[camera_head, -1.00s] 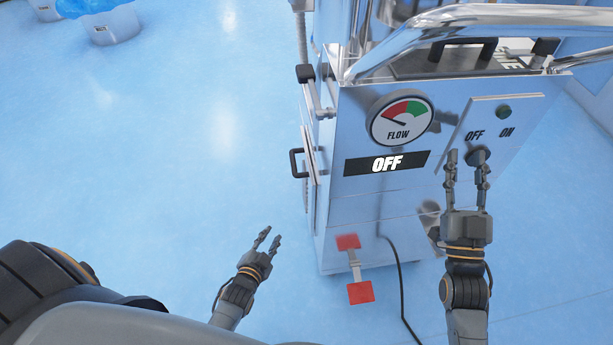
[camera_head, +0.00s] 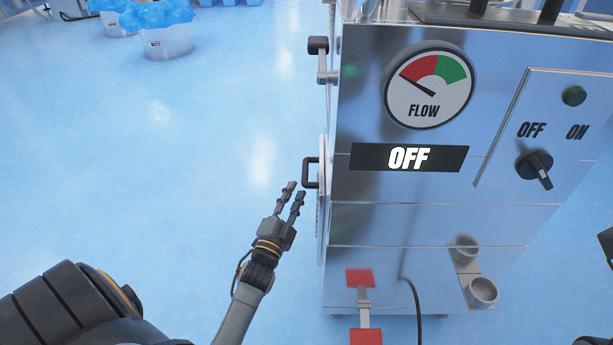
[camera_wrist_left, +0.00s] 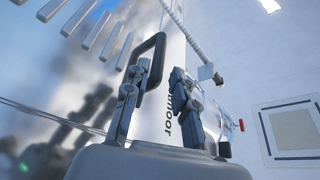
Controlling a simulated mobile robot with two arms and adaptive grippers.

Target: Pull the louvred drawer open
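The louvred drawer shows edge-on at the left side of the metal machine in the head view, with its black loop handle (camera_head: 309,173) sticking out to the left. In the left wrist view the louvre slats (camera_wrist_left: 88,32) are at upper left, and the handle (camera_wrist_left: 155,55) is just beyond the fingertips. My left gripper (camera_head: 296,191) is open and empty, slightly below and left of the handle. In the wrist view its fingers (camera_wrist_left: 160,75) are spread, the left one overlapping the handle; contact cannot be told. Only a dark piece of my right arm or gripper (camera_head: 606,244) shows at the right edge.
The machine front (camera_head: 430,225) carries a flow gauge (camera_head: 430,88) with its needle in red, an OFF display (camera_head: 408,158) and a knob (camera_head: 535,165).

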